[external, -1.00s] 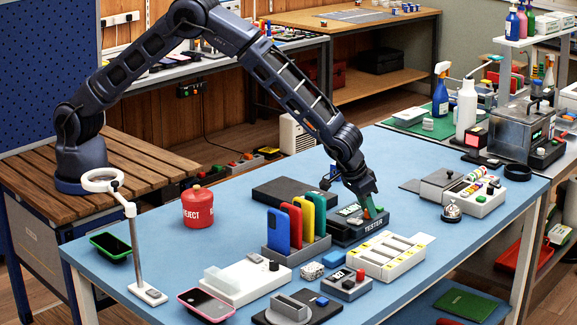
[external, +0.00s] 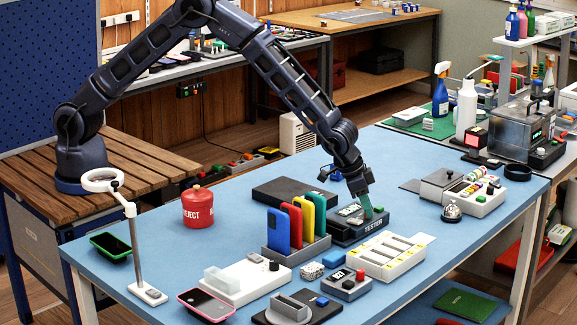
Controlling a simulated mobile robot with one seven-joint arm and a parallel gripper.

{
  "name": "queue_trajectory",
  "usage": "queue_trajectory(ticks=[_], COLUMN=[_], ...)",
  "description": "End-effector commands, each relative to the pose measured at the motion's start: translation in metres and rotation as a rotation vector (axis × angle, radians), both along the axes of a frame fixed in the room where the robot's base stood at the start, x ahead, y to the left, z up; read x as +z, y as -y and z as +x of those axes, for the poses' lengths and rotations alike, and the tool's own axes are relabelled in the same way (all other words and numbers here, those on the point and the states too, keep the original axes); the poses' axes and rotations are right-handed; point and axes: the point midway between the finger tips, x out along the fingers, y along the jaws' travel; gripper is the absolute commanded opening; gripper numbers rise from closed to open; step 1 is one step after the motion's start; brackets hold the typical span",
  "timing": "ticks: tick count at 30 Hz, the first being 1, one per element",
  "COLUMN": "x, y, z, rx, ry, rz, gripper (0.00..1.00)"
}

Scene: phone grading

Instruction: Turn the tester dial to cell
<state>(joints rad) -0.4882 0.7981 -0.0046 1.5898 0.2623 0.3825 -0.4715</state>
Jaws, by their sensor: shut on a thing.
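The tester (external: 345,237) is a dark box with a small display and the word TESTER on its front, near the middle of the blue table. My gripper (external: 367,212) points down at the right part of its top, with greenish fingertips. The fingers are shut on the tester dial, which is mostly hidden between and behind them. A green spot (external: 379,210) shows on the tester top just right of the fingertips. The dial's setting is too small to read.
A rack of coloured phones (external: 297,243) stands close to the left of the tester. A white slotted tray (external: 390,256) lies in front. A red REJECT can (external: 198,206) stands farther left.

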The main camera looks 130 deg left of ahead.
Motion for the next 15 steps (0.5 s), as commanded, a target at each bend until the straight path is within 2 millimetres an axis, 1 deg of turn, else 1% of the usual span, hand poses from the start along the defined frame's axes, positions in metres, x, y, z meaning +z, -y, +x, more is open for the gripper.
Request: queue_trajectory(ticks=[15], x=[-0.0013], y=[-0.0047], z=[-0.0033], rx=[-0.483], ry=[0.000], rz=[-0.005], gripper=[0.00])
